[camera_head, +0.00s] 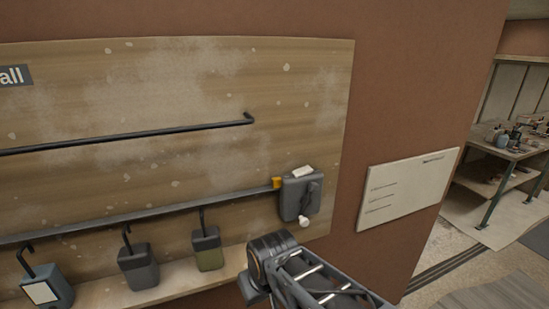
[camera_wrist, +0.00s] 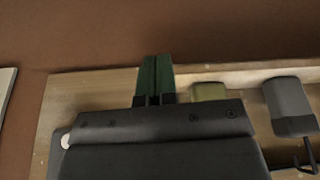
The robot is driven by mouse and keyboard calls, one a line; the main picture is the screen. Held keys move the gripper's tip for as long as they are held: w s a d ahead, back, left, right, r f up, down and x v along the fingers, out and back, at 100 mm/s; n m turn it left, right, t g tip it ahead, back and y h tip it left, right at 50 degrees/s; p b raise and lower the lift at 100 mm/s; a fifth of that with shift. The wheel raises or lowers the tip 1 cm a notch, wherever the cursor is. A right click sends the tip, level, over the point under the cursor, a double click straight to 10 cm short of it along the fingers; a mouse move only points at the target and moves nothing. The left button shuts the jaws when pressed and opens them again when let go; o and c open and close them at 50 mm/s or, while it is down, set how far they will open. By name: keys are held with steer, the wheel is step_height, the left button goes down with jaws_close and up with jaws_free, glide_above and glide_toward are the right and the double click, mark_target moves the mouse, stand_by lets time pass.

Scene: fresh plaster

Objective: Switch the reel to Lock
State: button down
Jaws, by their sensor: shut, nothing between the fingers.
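The reel (camera_head: 290,200) is a dark grey box at the lower right of the wooden board, with a dark lever on its front, a small white label above and a white knob (camera_head: 304,221) below. Its lever setting is too small to read. In the wrist view the white knob (camera_wrist: 66,141) peeks out left of my gripper's dark body, which hides most of the area behind. My gripper (camera_wrist: 157,57) has green fingers, shut together and empty, in front of the board's edge. In the head view my arm reaches up below the reel, apart from it in the picture; its fingers are not clear.
A black rail (camera_head: 140,219) with a yellow piece (camera_head: 277,183) runs to the reel. A white sign (camera_head: 408,188) is on the wall at right; a workbench (camera_head: 502,150) stands beyond.

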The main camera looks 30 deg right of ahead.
steer(key=shift+w, duration=0.15)
steer(key=shift+r, duration=0.1)
step_height(320, 180, up, 34)
steer(key=m+h+p, duration=0.1)
steer(key=m+p, duration=0.1)
steer(key=p, duration=0.7)
glide_above(308, 169)
steer(key=s+a, duration=0.2)
steer(key=s, duration=0.2)
steer(key=shift+w, duration=0.25)
steer(key=shift+a, duration=0.1)
steer(key=x, duration=0.8)
steer(key=s+x, duration=0.1)
steer(key=x, duration=0.3)
steer(key=shift+d+f, duration=0.25)
steer(key=shift+d, duration=0.05)
steer(key=shift+d+f, duration=0.15)
steer(key=shift+f, duration=0.6)
